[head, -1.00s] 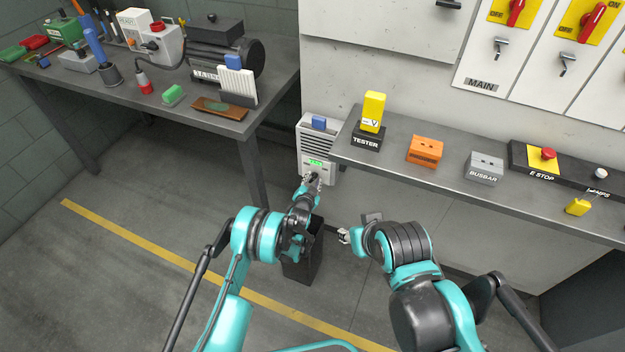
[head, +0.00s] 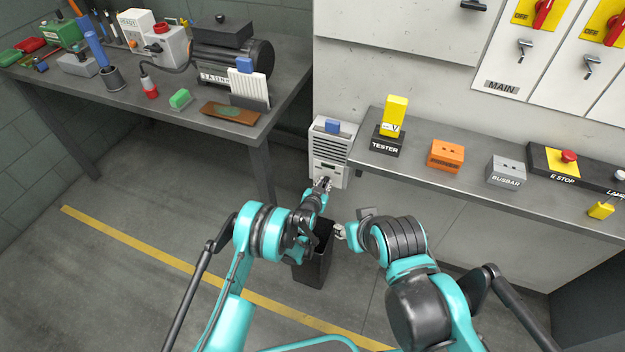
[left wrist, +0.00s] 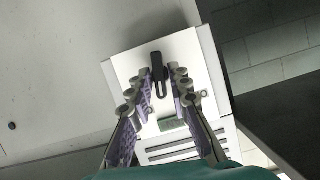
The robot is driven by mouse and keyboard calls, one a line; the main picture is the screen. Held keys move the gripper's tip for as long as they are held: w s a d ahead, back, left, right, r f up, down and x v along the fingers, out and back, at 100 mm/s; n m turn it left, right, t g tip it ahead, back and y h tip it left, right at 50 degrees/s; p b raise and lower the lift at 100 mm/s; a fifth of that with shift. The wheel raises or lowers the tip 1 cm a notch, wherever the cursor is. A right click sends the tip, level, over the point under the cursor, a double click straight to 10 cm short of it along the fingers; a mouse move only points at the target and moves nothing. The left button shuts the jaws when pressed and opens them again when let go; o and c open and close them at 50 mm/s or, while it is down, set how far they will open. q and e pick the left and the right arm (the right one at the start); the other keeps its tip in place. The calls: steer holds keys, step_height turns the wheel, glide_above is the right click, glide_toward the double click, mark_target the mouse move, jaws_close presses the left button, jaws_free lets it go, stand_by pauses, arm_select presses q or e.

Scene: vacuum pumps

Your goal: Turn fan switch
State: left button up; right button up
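The fan unit (head: 332,140) is a white box with vent slats on the wall. It also shows in the left wrist view (left wrist: 124,68). Its black lever switch (left wrist: 158,66) stands on the white panel, with a dark slot beside it. A small dark grey-green display (left wrist: 172,125) sits near the slats. My left gripper (left wrist: 164,84) has its fingers apart on either side of the switch; whether they touch it I cannot tell. In the head view the left gripper (head: 323,184) covers the unit's lower front. My right gripper (head: 340,231) hangs below the shelf, away from the unit; its fingers are too small to read.
A dark bin (head: 314,270) stands on the floor below the unit. The grey shelf (head: 470,186) at right carries a tester (head: 386,140), an orange box (head: 445,155) and an E-stop (head: 567,160). A workbench (head: 150,110) with tools and a motor stands at left.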

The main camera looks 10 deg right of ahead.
arm_select(q)
steer(key=o, duration=0.4)
steer(key=shift+w+a+f, duration=0.2)
steer(key=shift+w+a, duration=0.05)
steer(key=shift+s+d+r, duration=0.25)
steer(key=shift+s+d, duration=0.1)
steer(key=shift+d, duration=0.05)
steer(key=shift+w+a+f, duration=0.1)
steer(key=shift+a, duration=0.05)
steer(key=shift+v, duration=1)
